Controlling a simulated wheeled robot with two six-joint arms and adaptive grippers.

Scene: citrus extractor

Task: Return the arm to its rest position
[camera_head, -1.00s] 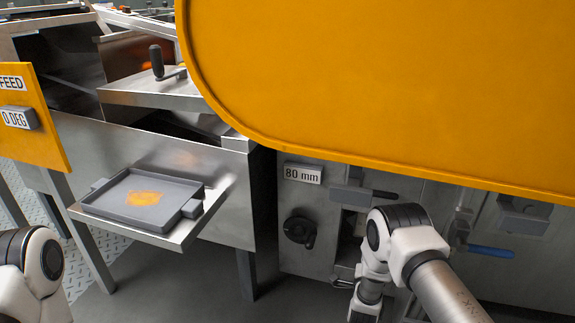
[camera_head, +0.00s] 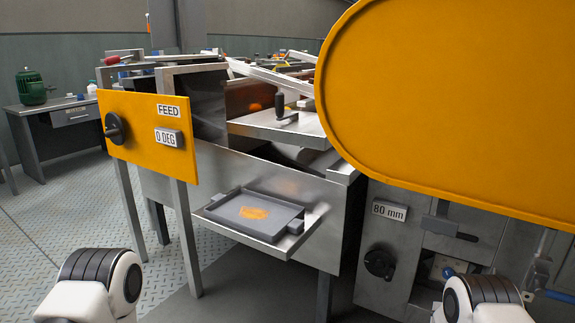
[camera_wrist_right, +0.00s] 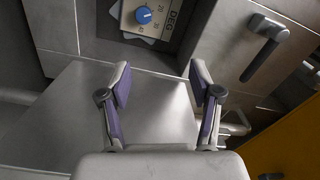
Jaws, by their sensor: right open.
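In the head view my left arm (camera_head: 95,285) shows at the bottom left and my right arm (camera_head: 482,298) at the bottom right, both as bent white and grey links. Neither gripper shows there. In the right wrist view my right gripper (camera_wrist_right: 157,88) is open, with its two purple-padded fingers apart and nothing between them. Behind the fingers are a plain grey surface, a dial plate with a blue knob (camera_wrist_right: 143,16) marked DEG, and a dark grey handle (camera_wrist_right: 263,50) at the upper right.
A large orange guard (camera_head: 450,100) fills the upper right of the head view. A grey tray (camera_head: 232,222) with an orange patch rests on a metal shelf. The orange FEED panel (camera_head: 140,135) stands left. A workbench (camera_head: 55,118) is at the far left, with open floor before it.

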